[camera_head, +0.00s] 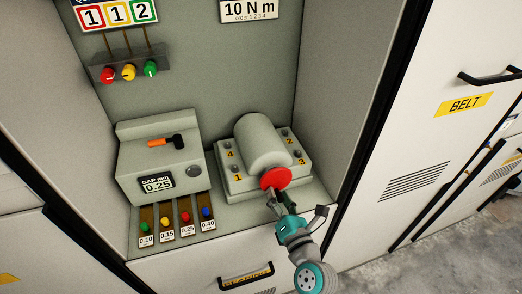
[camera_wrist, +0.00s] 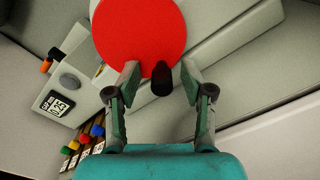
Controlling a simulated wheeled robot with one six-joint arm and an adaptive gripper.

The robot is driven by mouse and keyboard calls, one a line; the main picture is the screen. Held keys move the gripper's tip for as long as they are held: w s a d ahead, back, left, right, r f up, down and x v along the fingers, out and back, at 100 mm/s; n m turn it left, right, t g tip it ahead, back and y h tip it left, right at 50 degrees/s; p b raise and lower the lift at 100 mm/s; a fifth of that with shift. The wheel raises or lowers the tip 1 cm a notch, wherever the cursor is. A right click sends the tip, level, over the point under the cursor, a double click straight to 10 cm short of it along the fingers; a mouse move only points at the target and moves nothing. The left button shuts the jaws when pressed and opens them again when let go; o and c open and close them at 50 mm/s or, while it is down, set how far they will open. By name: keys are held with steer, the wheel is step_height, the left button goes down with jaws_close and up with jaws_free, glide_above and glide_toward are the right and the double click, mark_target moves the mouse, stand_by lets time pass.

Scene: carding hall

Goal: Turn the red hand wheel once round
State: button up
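The red hand wheel (camera_head: 275,177) is a disc on the front end of a grey rounded housing (camera_head: 262,143). In the wrist view the wheel (camera_wrist: 138,35) fills the upper middle, and a black handle (camera_wrist: 162,82) sticks out near its lower right edge. My gripper (camera_head: 280,198) is just in front of the wheel's lower part. In the wrist view its two fingers (camera_wrist: 161,77) are spread, with the black handle between them and a gap showing on each side. Whether the left fingertip touches the wheel cannot be told.
Left of the housing stands a gauge box (camera_head: 160,160) with a hammer-like tool (camera_head: 166,142) on top. Several coloured-knob gauges (camera_head: 175,222) lie in front of it. Cabinet walls close in both sides. A drawer handle (camera_head: 246,276) is below, and a white BELT cabinet (camera_head: 440,140) stands right.

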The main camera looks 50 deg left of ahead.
steer(key=shift+v, duration=3.3)
steer(key=shift+d, duration=0.1)
